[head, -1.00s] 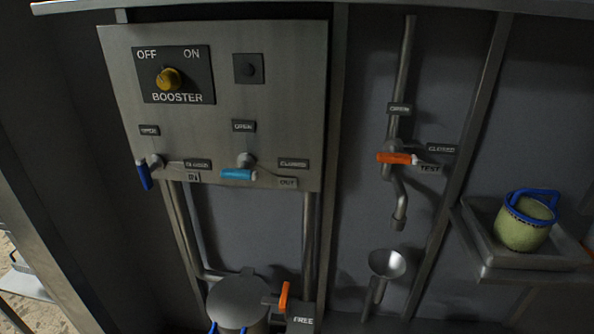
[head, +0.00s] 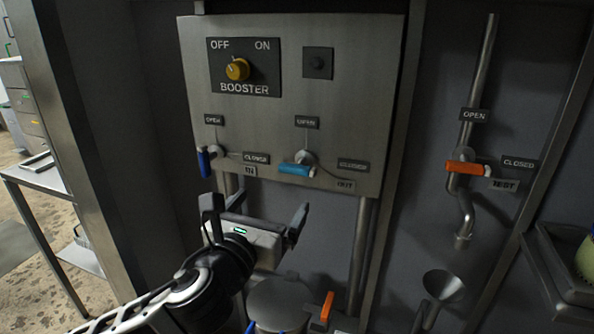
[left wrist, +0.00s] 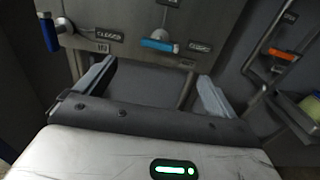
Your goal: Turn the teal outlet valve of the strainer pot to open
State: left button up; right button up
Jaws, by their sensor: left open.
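The teal outlet valve handle (head: 296,170) is on the metal panel, lying roughly level just below its pivot. An OPEN label (head: 306,122) is above it and a CLOSED label (head: 353,165) is to its right. The handle also shows in the left wrist view (left wrist: 160,45), beyond the fingers. My left gripper (head: 254,212) is open and empty, below and a little left of the teal handle, not touching it. Its two fingers also show in the left wrist view (left wrist: 156,78). The lidded pot (head: 280,302) below is partly hidden by my left arm. My right gripper is out of view.
A dark blue valve handle (head: 205,163) is left of the teal one. A yellow booster knob (head: 237,69) is above. An orange test valve (head: 465,168) and a funnel (head: 443,285) are at the right. Vertical pipes (head: 363,240) run below the panel.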

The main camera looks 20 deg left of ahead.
aim_at(295, 171)
pick_arm(q)
jog(key=w, duration=1.4)
jog(key=shift+w+d, duration=0.25)
jog(key=shift+w, duration=0.05)
jog(key=c, duration=1)
